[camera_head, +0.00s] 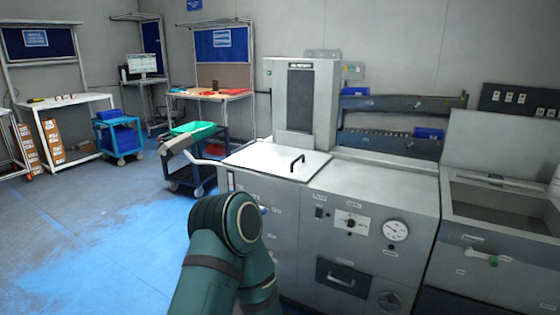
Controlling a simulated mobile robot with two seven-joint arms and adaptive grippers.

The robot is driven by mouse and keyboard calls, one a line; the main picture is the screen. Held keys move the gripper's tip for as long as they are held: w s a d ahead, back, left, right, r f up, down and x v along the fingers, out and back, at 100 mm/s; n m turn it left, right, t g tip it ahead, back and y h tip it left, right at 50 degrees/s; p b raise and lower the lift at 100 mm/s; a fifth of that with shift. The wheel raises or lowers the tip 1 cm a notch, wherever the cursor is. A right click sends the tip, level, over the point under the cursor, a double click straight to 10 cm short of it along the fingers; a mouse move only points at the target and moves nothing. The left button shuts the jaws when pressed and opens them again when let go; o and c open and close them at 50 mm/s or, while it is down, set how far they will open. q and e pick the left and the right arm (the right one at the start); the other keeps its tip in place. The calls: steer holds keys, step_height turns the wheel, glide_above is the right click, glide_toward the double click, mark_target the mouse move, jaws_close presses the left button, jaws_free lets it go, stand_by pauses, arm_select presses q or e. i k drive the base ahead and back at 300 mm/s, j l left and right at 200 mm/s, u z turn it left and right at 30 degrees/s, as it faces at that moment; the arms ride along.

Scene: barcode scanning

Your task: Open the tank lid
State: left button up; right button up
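The tank lid (268,162) is a flat pale panel on top of the grey machine. It lies level and closed, with a black bar handle (297,161) standing near its right edge. My green arm rises from the bottom centre, in front of the machine's left part, and hides some of its front. No gripper fingers can be made out, and I see nothing touching the lid or its handle.
The machine's front (372,230) has a dial, knobs and a drawer handle. An open basin (490,207) adjoins it on the right. A tall grey housing (308,100) stands behind the lid. A dark cart (190,175) with a green tray stands left. Blue floor (85,235) is clear at left.

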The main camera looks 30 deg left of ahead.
mark_target(292, 163)
steer(key=i+j+z, duration=0.1)
steer(key=i+j, duration=0.2)
steer(key=i+j+z, duration=0.1)
steer(key=i+j, duration=0.2)
steer(key=j, duration=0.15)
steer(key=i+j+z, duration=0.1)
steer(key=i+j, duration=0.2)
steer(key=j, duration=0.15)
